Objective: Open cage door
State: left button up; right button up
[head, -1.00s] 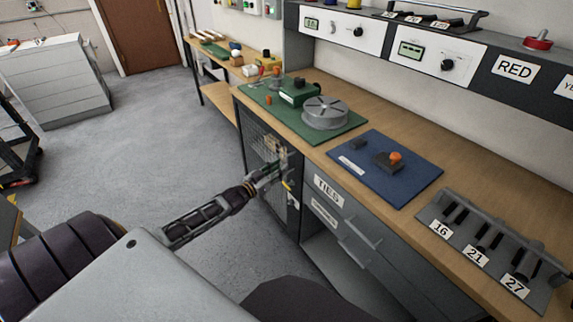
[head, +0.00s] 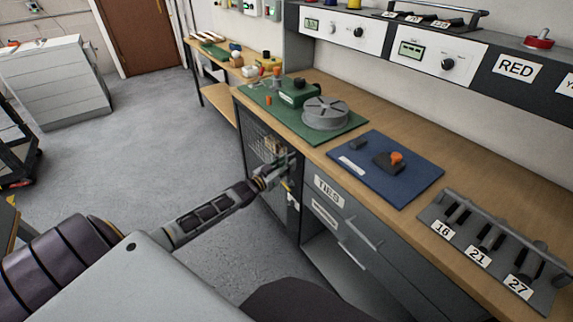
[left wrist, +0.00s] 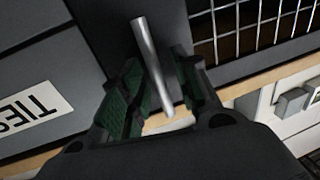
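The cage door (head: 254,137) is a dark-framed wire mesh panel under the left end of the workbench. It looks closed. Its mesh also shows at the top right of the left wrist view (left wrist: 262,22). A slim silver bar handle (left wrist: 152,62) stands out in front of the dark frame. My left gripper (head: 280,172) is at the door's right side; in the left wrist view its green-padded fingers (left wrist: 155,90) are apart, one on each side of the handle. A gap shows beside the bar, so the fingers are not closed on it. My right gripper is not in view.
Grey drawers, the upper labelled TIES (head: 328,189), sit right of the cage. The wooden bench top (head: 375,126) holds a green mat (head: 262,99), a blue mat (head: 364,184) and a numbered rack (head: 484,253). The floor (head: 150,140) left of the cage is clear.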

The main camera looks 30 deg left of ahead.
pick_arm(q)
jog(key=shift+c, duration=0.5)
grip_shut()
jog(key=shift+s+a, duration=0.1)
jog(key=shift+s, duration=0.05)
